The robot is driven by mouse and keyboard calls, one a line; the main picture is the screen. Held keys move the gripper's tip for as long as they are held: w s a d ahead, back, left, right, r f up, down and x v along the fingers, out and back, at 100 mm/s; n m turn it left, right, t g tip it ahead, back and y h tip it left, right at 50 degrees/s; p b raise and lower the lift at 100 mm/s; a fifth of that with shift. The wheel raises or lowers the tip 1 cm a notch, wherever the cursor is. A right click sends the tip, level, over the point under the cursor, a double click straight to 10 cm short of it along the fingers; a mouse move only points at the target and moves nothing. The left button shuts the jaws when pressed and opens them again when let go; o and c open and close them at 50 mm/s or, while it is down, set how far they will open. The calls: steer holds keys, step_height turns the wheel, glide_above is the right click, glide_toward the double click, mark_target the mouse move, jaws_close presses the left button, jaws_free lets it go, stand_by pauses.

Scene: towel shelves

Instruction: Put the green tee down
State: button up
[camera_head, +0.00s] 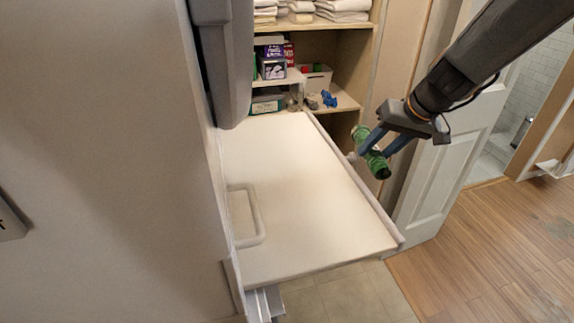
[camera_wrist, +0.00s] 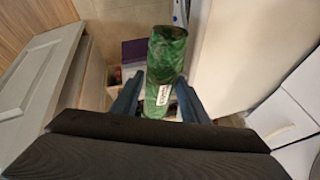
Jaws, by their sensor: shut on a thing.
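The green tee (camera_head: 376,159) is a green pipe-like piece with a dark open end. My gripper (camera_head: 374,148) is shut on it and holds it in the air, just beyond the right edge of the white panel with a handle. In the wrist view the green tee (camera_wrist: 165,70) stands between the two blue fingers of my gripper (camera_wrist: 158,100). A small white label shows on its side. Its far side is hidden.
The white panel (camera_head: 290,190) is bare apart from its handle (camera_head: 262,222). Behind it, a shelf unit (camera_head: 345,97) holds towels (camera_head: 342,8), boxes and a blue item (camera_head: 329,99). A white door (camera_head: 450,150) stands at the right. Wood floor (camera_head: 500,250) is clear.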

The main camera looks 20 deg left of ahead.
steer(key=s+a+r+n+g, duration=0.1)
steer(key=s+a+r, duration=0.4)
steer(key=a, duration=0.2)
steer(key=s+a+r+n, duration=0.1)
steer(key=s+a+r, duration=0.35)
steer(key=a, duration=0.25)
steer(key=p, duration=0.3)
glide_above(309, 171)
step_height(309, 171, down, 9)
steer(key=shift+a+f, duration=0.1)
steer(key=shift+f, duration=0.1)
steer(key=shift+f, duration=0.1)
steer(key=o, duration=1.2)
steer(key=shift+c, duration=0.2)
steer(key=shift+r, duration=0.4)
steer(key=b+v, duration=0.2)
steer(key=v, duration=0.9)
steer(key=shift+d, duration=0.45)
